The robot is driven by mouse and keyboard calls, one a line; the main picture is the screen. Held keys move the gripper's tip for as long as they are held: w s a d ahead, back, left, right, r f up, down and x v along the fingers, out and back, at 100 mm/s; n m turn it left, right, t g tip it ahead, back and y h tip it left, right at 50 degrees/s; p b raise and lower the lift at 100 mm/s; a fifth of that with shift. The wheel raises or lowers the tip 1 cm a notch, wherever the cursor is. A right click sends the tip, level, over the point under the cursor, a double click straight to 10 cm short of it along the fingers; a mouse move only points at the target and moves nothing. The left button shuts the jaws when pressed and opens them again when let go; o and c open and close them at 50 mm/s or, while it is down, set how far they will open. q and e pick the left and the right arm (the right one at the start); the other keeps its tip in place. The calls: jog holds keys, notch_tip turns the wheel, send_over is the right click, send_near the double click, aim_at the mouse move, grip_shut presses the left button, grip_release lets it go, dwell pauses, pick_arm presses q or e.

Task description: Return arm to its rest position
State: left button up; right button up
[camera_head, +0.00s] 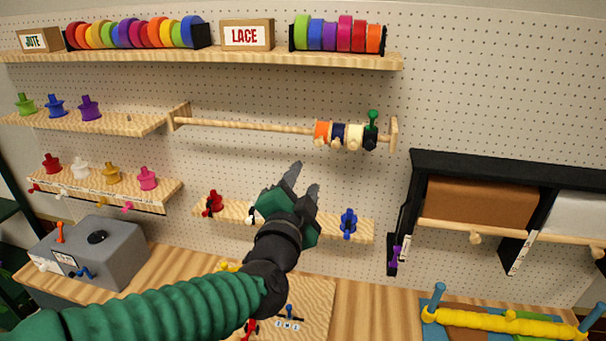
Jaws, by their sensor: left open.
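My left arm, in a green ribbed sleeve, reaches in from the lower left of the head view. Its gripper (297,180) points up and away, in front of the pegboard and a small wooden shelf. Two grey fingers stand apart with nothing between them. The gripper and wrist hide the middle of that shelf and part of the bench. My right arm and gripper do not show.
Behind are a low shelf with a red spool (213,202) and a blue spool (349,222), and a rod (240,125) carrying ribbon rolls. A grey box (98,255) stands left on the bench. A black rack (505,170) hangs right. Bench (375,312) is bare right of the wooden board.

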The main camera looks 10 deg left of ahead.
pick_arm(q)
jog(key=shift+d, duration=0.15)
jog(key=s+a+f+n+g+h+b, duration=0.1)
jog(key=s+f+n+g+b, duration=0.2)
jog(key=f, duration=1.1)
jog(key=s+f+n+g+b, duration=0.1)
jog(key=s+f+g+b, duration=0.3)
jog(key=f, duration=0.9)
jog(key=s+a+f+n+g+b, duration=0.3)
jog(key=s+f, duration=0.5)
jog(key=f, duration=0.3)
jog(key=s+a+f+n+g+y+b, duration=0.1)
jog(key=s+a+f+n+g, duration=0.3)
jog(key=s+f, duration=0.4)
notch_tip(320, 180, down, 3)
jog(key=shift+a+f+g+y+b, duration=0.15)
jog(key=shift+a+g+y+b, duration=0.15)
jog(key=shift+a+g+b, duration=0.5)
jog(key=shift+d, duration=0.2)
